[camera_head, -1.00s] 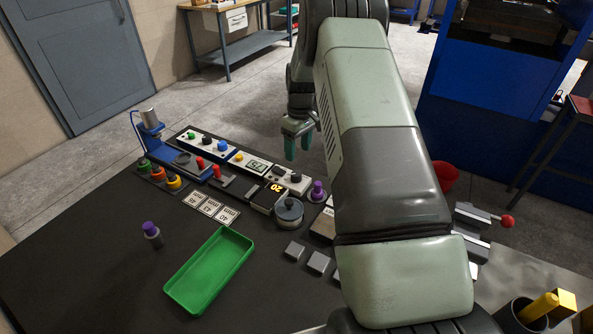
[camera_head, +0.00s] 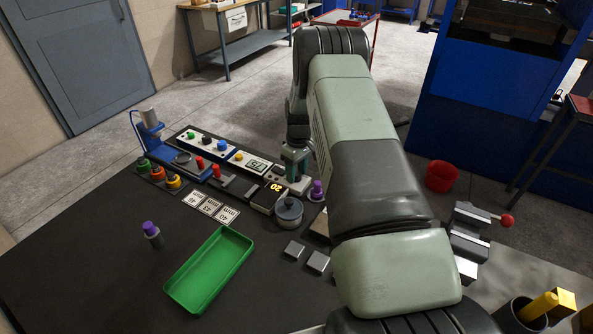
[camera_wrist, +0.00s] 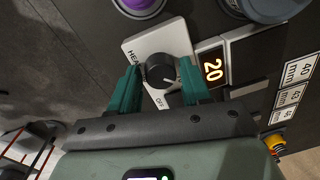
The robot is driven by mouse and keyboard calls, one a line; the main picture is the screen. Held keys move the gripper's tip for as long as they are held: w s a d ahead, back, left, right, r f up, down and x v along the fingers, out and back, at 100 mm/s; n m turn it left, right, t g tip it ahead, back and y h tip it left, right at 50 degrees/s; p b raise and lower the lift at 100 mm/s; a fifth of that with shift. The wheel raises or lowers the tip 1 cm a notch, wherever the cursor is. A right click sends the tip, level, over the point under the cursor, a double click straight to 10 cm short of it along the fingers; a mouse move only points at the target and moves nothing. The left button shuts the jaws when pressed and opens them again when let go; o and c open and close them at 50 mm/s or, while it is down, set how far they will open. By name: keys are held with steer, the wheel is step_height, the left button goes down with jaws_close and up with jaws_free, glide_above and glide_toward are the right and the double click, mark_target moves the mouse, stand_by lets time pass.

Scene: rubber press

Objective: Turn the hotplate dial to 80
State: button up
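The hotplate dial (camera_wrist: 160,72) is a round black knob with a pale pointer mark, on a white panel (camera_wrist: 143,44) lettered HEAT and OFF. My gripper (camera_wrist: 159,68) has its two green fingers on either side of the dial, apart from each other. I cannot tell whether they touch the knob. The display (camera_wrist: 212,68) beside the panel reads 20; it also shows in the head view (camera_head: 275,187). In the head view my gripper (camera_head: 295,162) is over the right end of the row of panels and hides the dial.
A grey lidded pot (camera_head: 289,211) and a purple-topped piece (camera_head: 317,190) stand close to the dial. Size cards (camera_head: 210,206), a green tray (camera_head: 210,269) and small metal blocks (camera_head: 318,262) lie on the dark bench. A blue press fixture (camera_head: 150,130) stands at the left.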

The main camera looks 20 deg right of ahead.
steer(key=c, duration=0.7)
steer(key=shift+m, duration=0.3)
steer(key=m, duration=1.1)
steer(key=shift+s+t, duration=0.1)
steer(key=shift+t, duration=0.2)
steer(key=o, duration=1)
steer(key=shift+o, duration=0.2)
